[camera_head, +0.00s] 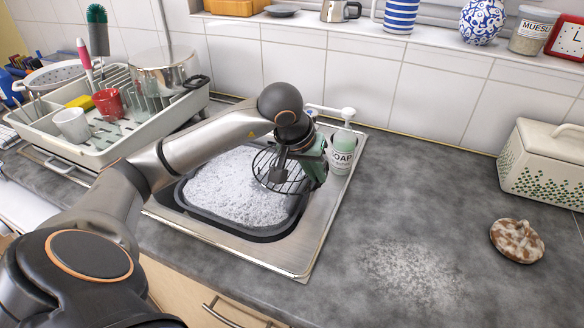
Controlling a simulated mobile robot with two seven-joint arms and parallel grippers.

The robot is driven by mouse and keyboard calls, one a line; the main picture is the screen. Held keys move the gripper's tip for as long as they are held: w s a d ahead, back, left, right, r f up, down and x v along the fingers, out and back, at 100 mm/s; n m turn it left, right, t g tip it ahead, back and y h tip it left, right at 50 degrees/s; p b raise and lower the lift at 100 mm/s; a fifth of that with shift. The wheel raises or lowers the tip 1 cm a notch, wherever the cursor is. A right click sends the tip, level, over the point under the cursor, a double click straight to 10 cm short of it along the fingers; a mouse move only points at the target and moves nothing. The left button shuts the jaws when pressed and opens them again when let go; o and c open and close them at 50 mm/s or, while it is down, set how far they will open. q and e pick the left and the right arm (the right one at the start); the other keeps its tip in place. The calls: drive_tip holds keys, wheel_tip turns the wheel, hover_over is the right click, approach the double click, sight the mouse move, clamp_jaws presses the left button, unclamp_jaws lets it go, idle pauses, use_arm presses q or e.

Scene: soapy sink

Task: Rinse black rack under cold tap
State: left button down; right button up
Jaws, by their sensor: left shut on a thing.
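The black rack (279,182), a round wire grid, is in the camera_head view at the right part of the sink (309,238). My left gripper (308,162) is shut on the black rack at its right side and holds it over the foam (234,190). I cannot tell whether the rack touches the foam. My left arm reaches across the sink from the left. A tap is not clearly visible; it may be hidden behind my arm and gripper. My right gripper is out of view.
A soap bottle (343,153) stands just right of my gripper. A dish rack (118,150) with cups and a pot (164,74) stands left. A patterned box (546,166) and a brown-white round item (517,240) stand right.

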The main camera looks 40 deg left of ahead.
use_arm(q)
drive_tip(key=s+d+b, duration=0.1)
drive_tip(key=s+b, duration=0.2)
drive_tip(key=s, duration=0.5)
drive_tip(key=shift+d, duration=0.2)
idle(0.4)
drive_tip(key=shift+r, duration=0.1)
idle(1.1)
drive_tip(key=s+r, duration=0.4)
drive_tip(key=s, duration=0.1)
drive_tip(key=shift+d, duration=0.4)
drive_tip(key=shift+w, duration=0.1)
idle(0.5)
